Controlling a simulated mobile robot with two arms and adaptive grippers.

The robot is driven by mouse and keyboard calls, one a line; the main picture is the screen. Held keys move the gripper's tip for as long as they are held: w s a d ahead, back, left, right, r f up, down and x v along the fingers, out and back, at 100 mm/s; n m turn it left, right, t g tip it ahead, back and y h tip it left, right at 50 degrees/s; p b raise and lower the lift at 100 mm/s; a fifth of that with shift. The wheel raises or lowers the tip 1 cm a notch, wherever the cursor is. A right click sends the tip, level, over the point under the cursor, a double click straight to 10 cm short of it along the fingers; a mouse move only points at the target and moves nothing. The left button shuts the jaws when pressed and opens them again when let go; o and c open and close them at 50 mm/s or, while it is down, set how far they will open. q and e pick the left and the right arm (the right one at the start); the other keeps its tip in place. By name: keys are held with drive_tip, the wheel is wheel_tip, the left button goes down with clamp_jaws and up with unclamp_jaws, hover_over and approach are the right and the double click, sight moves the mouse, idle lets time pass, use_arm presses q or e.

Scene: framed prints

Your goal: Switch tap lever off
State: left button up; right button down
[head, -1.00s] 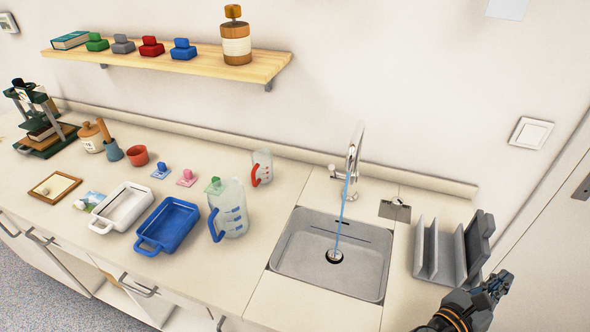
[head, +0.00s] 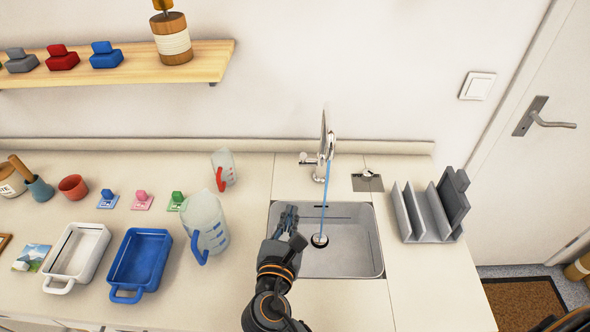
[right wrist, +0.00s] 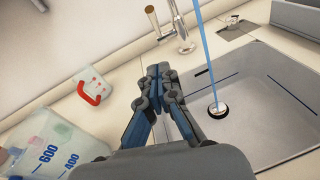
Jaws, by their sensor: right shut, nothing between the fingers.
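The chrome tap (head: 325,150) stands behind the sink (head: 374,262), with its lever (head: 305,159) sticking out to the left. The tap also shows in the right wrist view (right wrist: 182,32), with the lever (right wrist: 153,20) to its left. A blue stream of water (head: 325,190) runs from the spout to the drain; it shows in the wrist view too (right wrist: 203,45). My right gripper (head: 288,210) is shut and empty over the left part of the sink, in front of the lever and apart from it. My left gripper is not in view.
A clear jug with a blue handle (head: 206,222) stands left of my right gripper. A smaller jug with a red handle (head: 224,168) stands behind it. A grey rack (head: 424,218) stands right of the sink. A wooden shelf (head: 215,62) hangs upper left.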

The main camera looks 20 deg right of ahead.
drive_tip(key=p, duration=0.2)
approach(303, 161)
wheel_tip(303, 161, down, 3)
drive_tip(key=w, duration=0.3)
drive_tip(key=shift+w+d+r+p, duration=0.65)
drive_tip(key=shift+d+r, duration=0.2)
drive_tip(key=shift+r, duration=0.15)
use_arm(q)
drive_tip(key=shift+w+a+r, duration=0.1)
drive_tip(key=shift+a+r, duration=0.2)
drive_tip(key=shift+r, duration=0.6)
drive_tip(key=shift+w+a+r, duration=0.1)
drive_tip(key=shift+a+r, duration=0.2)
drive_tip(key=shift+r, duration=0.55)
use_arm(e)
drive_tip(key=shift+w+d+r, duration=0.15)
drive_tip(key=shift+w+d, duration=0.05)
drive_tip(key=shift+w, duration=0.15)
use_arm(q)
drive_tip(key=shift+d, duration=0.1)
